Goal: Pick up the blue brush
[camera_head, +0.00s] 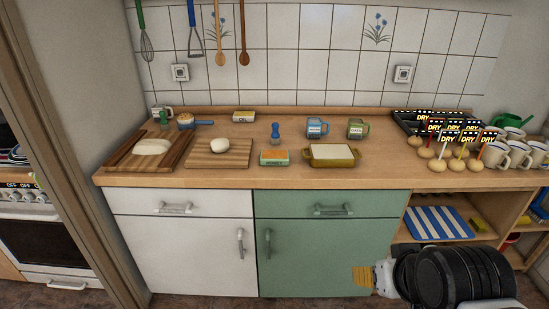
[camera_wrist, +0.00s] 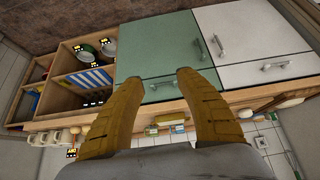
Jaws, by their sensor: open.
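The blue brush (camera_head: 275,131) stands upright on the wooden counter, near its middle, behind a teal-and-orange box (camera_head: 274,157). In the wrist view I cannot make the brush out clearly. My gripper (camera_head: 362,277) is low at the front right in the head view, in front of the cabinets and well apart from the brush. In the wrist view, its two yellow ribbed fingers (camera_wrist: 155,72) are spread with nothing between them.
A cutting board (camera_head: 235,157) with a pale round item lies left. Mugs and labelled items crowd the counter's right end. The counter (camera_head: 400,172) is clear right of the dish.

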